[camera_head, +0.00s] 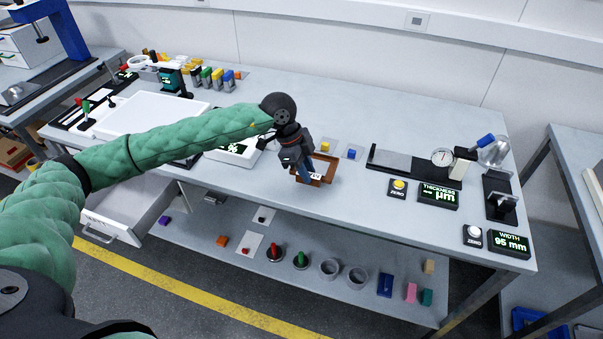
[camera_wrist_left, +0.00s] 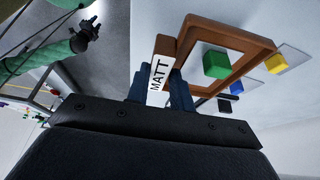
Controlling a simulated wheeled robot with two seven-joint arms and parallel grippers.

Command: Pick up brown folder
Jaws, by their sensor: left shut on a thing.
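The brown folder (camera_head: 325,165) looks like an open rectangular brown frame with a white label, near the front edge of the middle of the bench. My left gripper (camera_head: 309,176) points down at its near left side, partly covering it. In the left wrist view the folder (camera_wrist_left: 258,44) shows the label "MATT", and the left gripper (camera_wrist_left: 159,88) is shut on its labelled end. I cannot tell whether the folder touches the bench. My right gripper (camera_wrist_left: 88,32) shows small at the upper left of the left wrist view; its jaw state is unclear.
A yellow block (camera_head: 325,146) and a blue block (camera_head: 351,154) stand just behind the folder. A white scale (camera_head: 232,152) is to its left. Gauges and a thickness display (camera_head: 438,196) stand to the right. An open drawer (camera_head: 130,209) juts out at front left.

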